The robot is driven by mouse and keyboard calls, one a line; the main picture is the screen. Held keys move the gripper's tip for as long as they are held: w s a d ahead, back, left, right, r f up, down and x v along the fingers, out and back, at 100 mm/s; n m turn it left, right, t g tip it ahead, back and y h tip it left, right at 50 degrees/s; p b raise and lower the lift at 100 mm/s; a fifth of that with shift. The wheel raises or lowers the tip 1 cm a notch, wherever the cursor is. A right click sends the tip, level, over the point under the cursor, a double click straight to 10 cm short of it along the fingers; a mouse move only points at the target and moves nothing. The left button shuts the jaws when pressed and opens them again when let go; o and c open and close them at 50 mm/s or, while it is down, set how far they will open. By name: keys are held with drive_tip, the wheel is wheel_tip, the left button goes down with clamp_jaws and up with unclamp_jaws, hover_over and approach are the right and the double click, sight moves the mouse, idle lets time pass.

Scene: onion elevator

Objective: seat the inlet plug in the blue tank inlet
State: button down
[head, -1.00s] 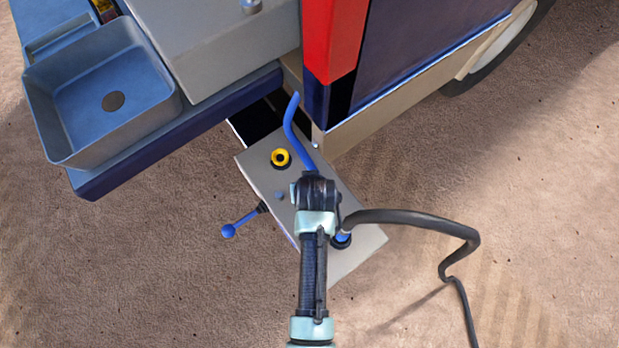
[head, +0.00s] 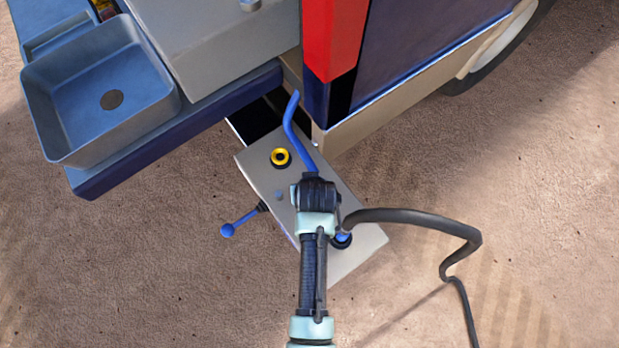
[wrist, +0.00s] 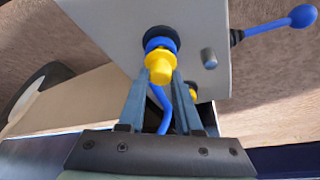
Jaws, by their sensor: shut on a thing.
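The yellow inlet plug (wrist: 159,70) is between my gripper's fingertips (wrist: 161,80) in the wrist view. My gripper is shut on it. The blue tank inlet (wrist: 160,43), a blue ring with a black collar on the grey panel, is directly behind the plug's front end. The plug overlaps the lower part of the ring; I cannot tell whether it is inside or just in front. In the head view the blue inlet (head: 343,240) shows beside my arm, and the fingers and plug are hidden.
A bent blue pipe (head: 292,125) rises beside my wrist. A dark hose (head: 420,221) loops right. A grey-blue basin (head: 100,95) is upper left.

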drive_tip(key=shift+f, duration=0.35)
idle(0.4)
drive_tip(key=c, duration=0.5)
unclamp_jaws()
drive_tip(key=shift+r, duration=0.1)
